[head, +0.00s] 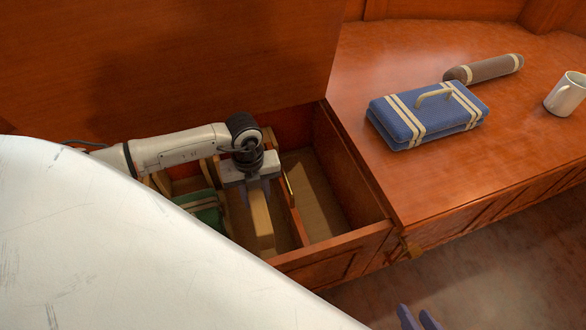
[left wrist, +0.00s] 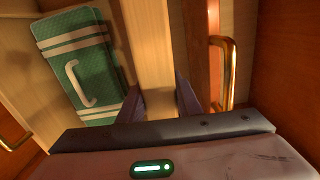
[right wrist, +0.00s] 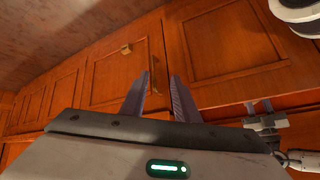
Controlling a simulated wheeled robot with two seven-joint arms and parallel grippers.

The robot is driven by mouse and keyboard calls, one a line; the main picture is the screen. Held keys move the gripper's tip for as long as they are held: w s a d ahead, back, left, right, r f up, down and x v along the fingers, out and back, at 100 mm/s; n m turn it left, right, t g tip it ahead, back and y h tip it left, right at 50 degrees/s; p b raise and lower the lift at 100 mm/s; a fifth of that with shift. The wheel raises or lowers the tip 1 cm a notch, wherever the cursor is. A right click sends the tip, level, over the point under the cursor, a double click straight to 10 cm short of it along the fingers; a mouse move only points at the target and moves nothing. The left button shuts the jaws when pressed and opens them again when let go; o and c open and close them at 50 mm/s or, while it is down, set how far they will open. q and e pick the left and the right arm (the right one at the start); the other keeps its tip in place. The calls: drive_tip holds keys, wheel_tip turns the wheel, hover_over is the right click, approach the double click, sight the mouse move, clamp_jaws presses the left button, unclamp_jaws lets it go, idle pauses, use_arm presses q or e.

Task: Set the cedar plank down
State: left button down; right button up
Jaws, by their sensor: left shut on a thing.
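The cedar plank (head: 261,220) is a pale wooden bar inside the open bench box (head: 350,243). My left gripper (head: 256,186) reaches down into the box and is shut on the plank. In the left wrist view the plank (left wrist: 156,45) runs away between the two fingers. Whether its underside touches the box floor is hidden. My right gripper (head: 418,318) is low at the bottom edge of the head view, outside the box. In the right wrist view its fingers (right wrist: 160,82) stand apart with nothing between them, in front of panelled wooden doors.
A green striped bundle with a handle (left wrist: 85,70) lies left of the plank. A divider with a brass handle (left wrist: 229,70) stands to its right, with an empty compartment (head: 318,205) beyond. The bench top holds a blue bundle (head: 400,126), a brown roll (head: 485,69) and a mug (head: 566,95).

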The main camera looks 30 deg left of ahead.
use_arm(q)
drive_tip(key=shift+a+f, duration=0.1)
drive_tip(key=shift+f, duration=0.6)
drive_tip(key=shift+n, duration=0.3)
wheel_tip(320, 180, down, 5)
drive_tip(key=b, duration=0.2)
drive_tip(key=shift+f+b, duration=0.2)
drive_tip(key=shift+b, duration=0.2)
drive_tip(key=shift+f, duration=0.6)
wheel_tip(320, 180, down, 3)
drive_tip(key=shift+f+b, duration=0.15)
drive_tip(key=shift+b, duration=0.9)
drive_tip(key=shift+f, duration=0.1)
drive_tip(key=shift+w, duration=0.1)
use_arm(e)
drive_tip(key=a, duration=0.1)
drive_tip(key=w+a+r+y, duration=0.1)
drive_tip(key=shift+a+r+t+y, duration=0.3)
drive_tip(key=shift+a+t, duration=0.1)
use_arm(q)
drive_tip(key=c, duration=1.7)
unclamp_jaws()
drive_tip(key=shift+f, duration=0.1)
drive_tip(key=o, duration=0.4)
